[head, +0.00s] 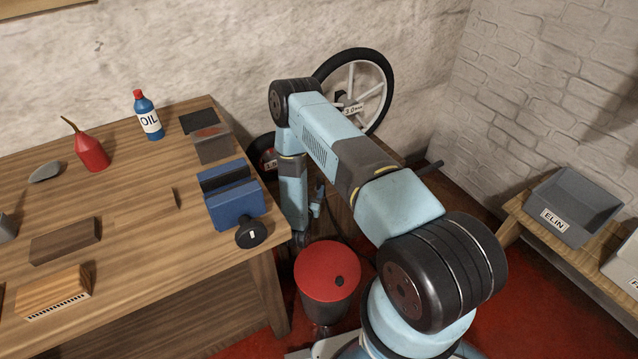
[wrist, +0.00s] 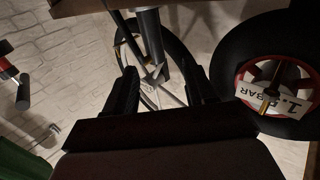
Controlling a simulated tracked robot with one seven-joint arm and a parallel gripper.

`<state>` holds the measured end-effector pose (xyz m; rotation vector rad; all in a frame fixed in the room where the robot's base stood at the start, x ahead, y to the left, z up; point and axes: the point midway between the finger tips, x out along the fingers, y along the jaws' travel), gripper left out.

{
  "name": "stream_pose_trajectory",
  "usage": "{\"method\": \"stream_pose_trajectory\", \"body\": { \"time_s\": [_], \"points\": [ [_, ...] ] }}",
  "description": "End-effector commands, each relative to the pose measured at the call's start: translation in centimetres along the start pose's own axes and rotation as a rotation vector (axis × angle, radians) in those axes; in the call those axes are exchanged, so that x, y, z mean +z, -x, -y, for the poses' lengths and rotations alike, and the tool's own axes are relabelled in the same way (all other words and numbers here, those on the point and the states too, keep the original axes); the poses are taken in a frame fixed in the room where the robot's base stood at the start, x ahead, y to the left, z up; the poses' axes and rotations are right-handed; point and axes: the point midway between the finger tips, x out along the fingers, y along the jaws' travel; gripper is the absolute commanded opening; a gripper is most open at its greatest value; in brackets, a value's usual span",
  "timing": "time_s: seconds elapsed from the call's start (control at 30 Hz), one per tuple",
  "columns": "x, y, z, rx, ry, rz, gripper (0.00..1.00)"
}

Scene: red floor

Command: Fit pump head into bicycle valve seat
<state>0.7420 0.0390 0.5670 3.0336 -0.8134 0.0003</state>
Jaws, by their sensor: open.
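A large wheel with pale spokes and a "3.0 BAR" tag (head: 372,80) leans against the back wall. A second wheel (head: 262,150) stands lower, partly hidden by the bench and my arm; its red hub and "BAR" tag (wrist: 285,100) show at the right of the wrist view. My gripper (wrist: 160,72) is open, its two black fingers apart. A grey cylinder with a pointed metal end (wrist: 152,40) shows between the fingers in the picture; I cannot tell its depth or whether it is the pump head. No valve seat is clearly visible.
The wooden workbench (head: 130,215) at left carries a blue vise (head: 232,195), an oil bottle (head: 148,115), a red oil can (head: 91,150) and blocks. A red-topped round object (head: 328,268) stands beside it. A grey "ELIN" bin (head: 575,205) is at right.

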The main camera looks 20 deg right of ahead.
Motion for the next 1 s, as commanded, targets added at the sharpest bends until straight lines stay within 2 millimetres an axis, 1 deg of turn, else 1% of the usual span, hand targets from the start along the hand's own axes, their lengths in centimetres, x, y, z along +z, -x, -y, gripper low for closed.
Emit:
{"method": "stream_pose_trajectory", "body": {
  "time_s": [0.03,0.1,0.37,0.47,0.6,0.73,0.83,1.0],
  "points": [
    [0.0,-0.7,-0.1,0.002,-0.002,-0.001,0.55],
    [0.0,-1.4,-0.1,0.003,-0.002,0.000,0.55],
    [-0.2,-2.5,-0.2,0.002,-0.001,0.000,0.55],
    [-0.5,-3.5,-0.4,0.004,-0.001,-0.001,0.55],
    [-0.9,-5.5,-0.8,0.004,-0.002,-0.001,0.55],
    [-0.8,-6.9,-0.6,0.002,-0.001,0.000,0.55],
    [-0.8,-7.2,-0.7,0.002,-0.001,0.000,0.55],
    [-0.8,-7.2,-0.6,0.001,0.000,0.001,0.54]
  ]
}}
